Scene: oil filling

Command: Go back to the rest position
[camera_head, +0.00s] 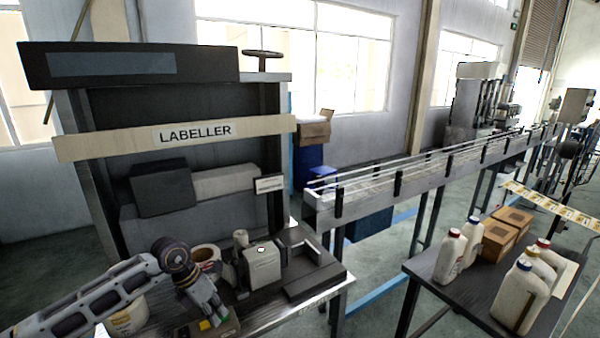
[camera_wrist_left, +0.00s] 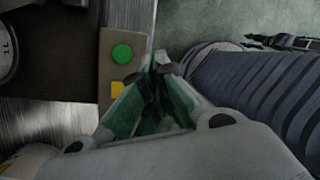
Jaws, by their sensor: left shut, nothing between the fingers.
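My left gripper (camera_head: 217,317) is at the front of the labeller's bench (camera_head: 318,285), at the end of my grey arm coming in from the left. In the left wrist view the two green-lined fingers of my left gripper (camera_wrist_left: 160,62) come together at the tips with nothing between them. The tips are beside a brown button box (camera_wrist_left: 108,62) with a green button (camera_wrist_left: 121,54) and a yellow one (camera_wrist_left: 117,89). I cannot tell whether they touch it. In the head view the gripper partly covers the button box (camera_head: 228,327). My right gripper is not in view.
The labeller (camera_head: 190,135) stands behind the bench. A label roll (camera_head: 206,255) and a pale bottle-like object (camera_head: 263,264) stand near my wrist. A conveyor (camera_head: 390,180) runs back to the right. A dark table (camera_head: 425,265) holds several white bottles and brown boxes (camera_head: 497,240).

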